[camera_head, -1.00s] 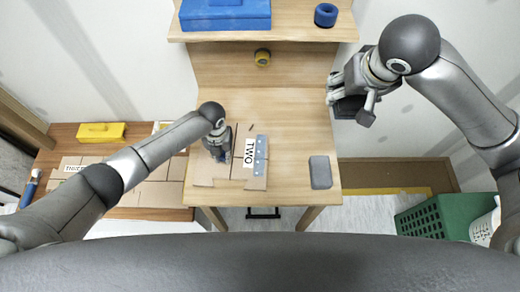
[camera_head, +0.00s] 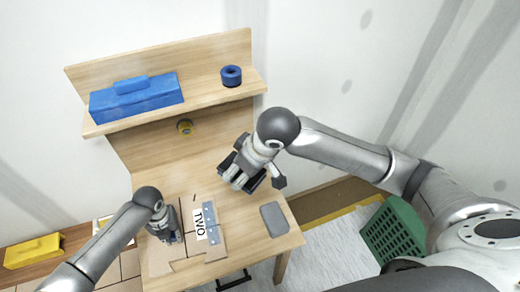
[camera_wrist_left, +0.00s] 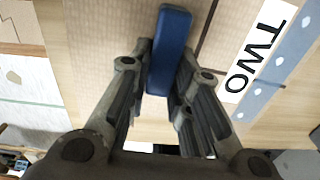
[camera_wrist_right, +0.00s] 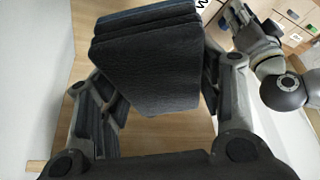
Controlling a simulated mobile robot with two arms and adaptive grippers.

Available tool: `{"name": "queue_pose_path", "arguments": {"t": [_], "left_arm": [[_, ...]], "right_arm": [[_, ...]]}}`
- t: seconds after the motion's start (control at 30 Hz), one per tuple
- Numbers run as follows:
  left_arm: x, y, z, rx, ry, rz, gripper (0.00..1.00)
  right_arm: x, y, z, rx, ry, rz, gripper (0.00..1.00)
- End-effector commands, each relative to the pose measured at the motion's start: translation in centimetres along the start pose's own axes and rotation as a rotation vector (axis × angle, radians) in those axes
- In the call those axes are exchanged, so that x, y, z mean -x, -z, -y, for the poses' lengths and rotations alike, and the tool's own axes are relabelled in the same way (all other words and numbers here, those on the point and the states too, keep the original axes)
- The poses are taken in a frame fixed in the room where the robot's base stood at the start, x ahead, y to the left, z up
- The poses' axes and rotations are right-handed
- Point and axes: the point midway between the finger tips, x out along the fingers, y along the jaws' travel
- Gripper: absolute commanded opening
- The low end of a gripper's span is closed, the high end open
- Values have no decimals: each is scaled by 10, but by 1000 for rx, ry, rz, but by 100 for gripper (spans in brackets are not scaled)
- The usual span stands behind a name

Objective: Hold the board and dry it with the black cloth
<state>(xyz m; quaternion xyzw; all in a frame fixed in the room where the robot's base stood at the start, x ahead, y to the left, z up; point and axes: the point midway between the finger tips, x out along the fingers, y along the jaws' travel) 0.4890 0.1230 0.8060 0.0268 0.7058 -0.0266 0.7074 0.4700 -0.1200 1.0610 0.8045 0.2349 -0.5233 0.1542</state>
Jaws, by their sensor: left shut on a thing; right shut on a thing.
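The board is a flat tan panel (camera_head: 158,259) on the table, with a white "TWO" label (camera_head: 207,221) and a blue-grey dotted strip beside it. My left gripper (camera_head: 171,235) is over the board, shut on a blue bar-like piece (camera_wrist_left: 170,50). Whether that piece is fixed to the board I cannot tell. My right gripper (camera_head: 243,176) is shut on the black cloth (camera_wrist_right: 150,62), a thick folded dark block. It holds the cloth over the right half of the table, behind and right of the board and apart from it.
A grey block (camera_head: 273,219) lies at the table's right edge. A green crate (camera_head: 394,232) stands on the floor; a yellow box (camera_head: 33,251) is at left.

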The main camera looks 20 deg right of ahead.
Motion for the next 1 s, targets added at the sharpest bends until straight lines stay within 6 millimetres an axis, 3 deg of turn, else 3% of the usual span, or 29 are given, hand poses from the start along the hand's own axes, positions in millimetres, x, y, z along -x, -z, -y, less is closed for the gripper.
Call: {"name": "queue_pose_path", "arguments": {"t": [0.2, 0.5, 0.7, 1.0], "left_arm": [[-2, 3, 0, -1, 0, -6, 0], [-3, 3, 0, 0, 0, -7, 0], [-3, 3, 0, 0, -1, -7, 0], [-3, 4, 0, 0, -1, -8, 0]], "right_arm": [[-58, -8, 39, 281, 132, 3, 35], [-127, -28, 95, 645, 292, 0, 35], [-152, -39, 120, 796, 354, -3, 35], [-160, -43, 127, 848, 373, -4, 35]]}}
